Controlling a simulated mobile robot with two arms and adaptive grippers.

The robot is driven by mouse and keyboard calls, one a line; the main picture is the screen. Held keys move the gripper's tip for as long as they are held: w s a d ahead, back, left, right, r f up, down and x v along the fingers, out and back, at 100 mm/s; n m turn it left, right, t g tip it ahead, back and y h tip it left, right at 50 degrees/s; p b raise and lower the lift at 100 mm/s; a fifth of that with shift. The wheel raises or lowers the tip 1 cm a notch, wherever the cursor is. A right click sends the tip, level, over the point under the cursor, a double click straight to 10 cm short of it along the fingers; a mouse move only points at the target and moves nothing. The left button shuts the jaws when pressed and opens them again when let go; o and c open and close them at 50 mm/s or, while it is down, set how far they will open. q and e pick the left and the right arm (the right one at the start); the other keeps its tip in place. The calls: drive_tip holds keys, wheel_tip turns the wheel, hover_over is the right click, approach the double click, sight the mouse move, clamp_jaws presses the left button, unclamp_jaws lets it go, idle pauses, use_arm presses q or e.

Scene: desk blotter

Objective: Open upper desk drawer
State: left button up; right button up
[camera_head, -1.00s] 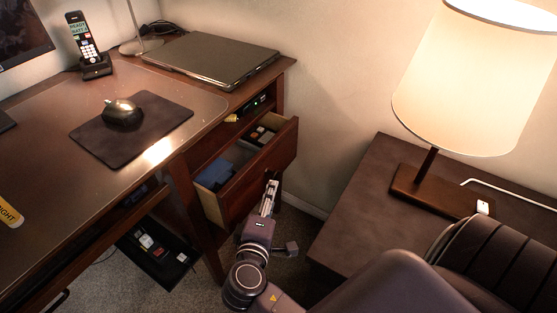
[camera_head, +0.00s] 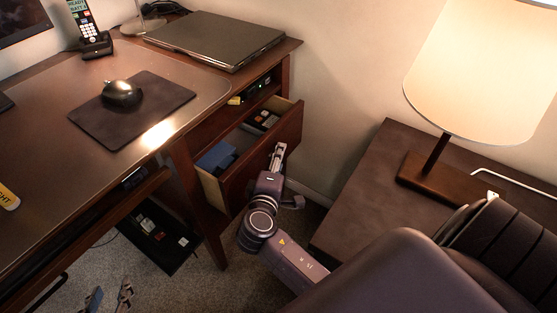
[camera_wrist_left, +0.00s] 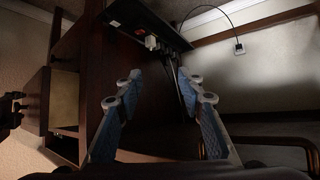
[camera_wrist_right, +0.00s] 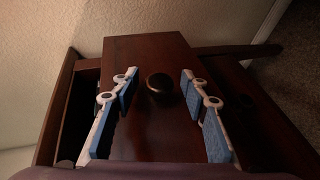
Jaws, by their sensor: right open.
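The upper desk drawer (camera_head: 262,158) stands pulled out from the desk's right pedestal, with a blue item (camera_head: 217,156) and small boxes inside. My right gripper (camera_head: 279,150) is open in front of the drawer front. In the right wrist view, the round dark knob (camera_wrist_right: 160,84) lies between its spread fingers (camera_wrist_right: 160,92), with gaps on both sides. My left gripper (camera_head: 108,297) is open and empty, low at the bottom left below the desk. Its spread fingers also show in the left wrist view (camera_wrist_left: 161,92), where the drawer's pale side (camera_wrist_left: 64,97) is at the left.
A laptop (camera_head: 215,38), mouse (camera_head: 121,93) and phone (camera_head: 90,30) are on the desk. A black tray (camera_head: 155,237) with plugs hangs under it. A side table (camera_head: 375,190) with a lamp (camera_head: 480,70) stands at the right. Floor shows between desk and side table.

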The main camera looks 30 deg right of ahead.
drive_tip(key=shift+c, duration=0.6)
clamp_jaws()
